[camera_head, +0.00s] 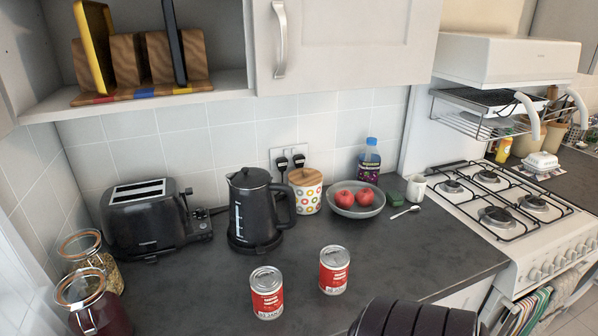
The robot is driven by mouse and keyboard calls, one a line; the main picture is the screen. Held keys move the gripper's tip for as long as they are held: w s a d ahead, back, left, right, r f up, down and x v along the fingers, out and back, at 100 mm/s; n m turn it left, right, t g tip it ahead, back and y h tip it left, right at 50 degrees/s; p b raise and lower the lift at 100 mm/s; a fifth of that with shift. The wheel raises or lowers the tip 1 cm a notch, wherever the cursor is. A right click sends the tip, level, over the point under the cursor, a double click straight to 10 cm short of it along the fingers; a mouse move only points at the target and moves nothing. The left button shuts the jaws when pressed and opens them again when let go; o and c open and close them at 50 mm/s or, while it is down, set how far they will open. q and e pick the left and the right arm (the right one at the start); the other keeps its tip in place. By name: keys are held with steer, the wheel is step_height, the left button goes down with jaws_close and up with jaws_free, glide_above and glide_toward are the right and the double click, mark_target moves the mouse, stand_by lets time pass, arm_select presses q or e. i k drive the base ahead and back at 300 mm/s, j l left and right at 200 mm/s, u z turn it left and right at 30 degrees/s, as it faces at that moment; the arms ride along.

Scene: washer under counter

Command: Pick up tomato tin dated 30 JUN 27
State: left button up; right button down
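Two red-and-white tomato tins stand upright and apart on the dark counter. The left tin (267,294) is nearer the front edge; the lower part of its label bears dark print that looks like "JAN", but I cannot read a full date. The right tin (334,271) stands a little farther back; its small print is too small to read. I cannot tell from this view which tin is dated 30 JUN 27.
A kettle (252,208) and toaster (144,218) stand behind left. A fruit bowl (356,207) and dotted canister (306,192) stand behind. Glass jars (95,308) are at left. The counter around the tins is clear.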

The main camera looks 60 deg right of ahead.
mark_target(335, 259)
steer(key=z, duration=2.15)
